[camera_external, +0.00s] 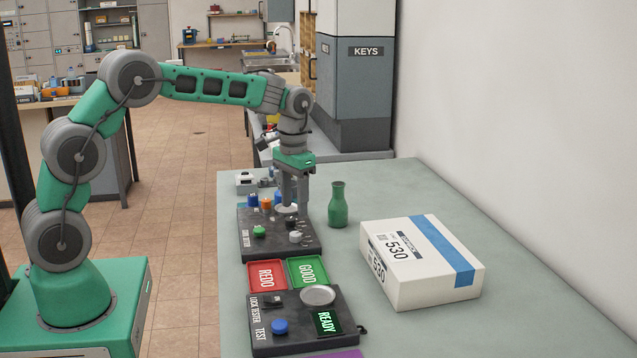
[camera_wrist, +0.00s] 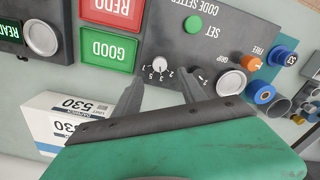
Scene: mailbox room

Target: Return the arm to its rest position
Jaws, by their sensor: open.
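My arm is green and grey and reaches from the left over the table in the external view. My gripper (camera_external: 289,206) points down above the dark code setter panel (camera_external: 262,240). In the wrist view, my gripper (camera_wrist: 166,90) has its two fingers apart over the code setter panel (camera_wrist: 227,42). A numbered dial (camera_wrist: 159,64) and the word GRIP lie close to the fingertips in that view. Whether a fingertip touches the panel, I cannot tell.
A green bottle (camera_external: 338,206) and a white box marked 530 (camera_external: 408,290) stand right of the panel. Red REDO (camera_external: 267,275) and green GOOD (camera_external: 308,270) trays lie in front, then the lock tester (camera_external: 263,341). A grey KEYS cabinet (camera_external: 356,95) stands behind.

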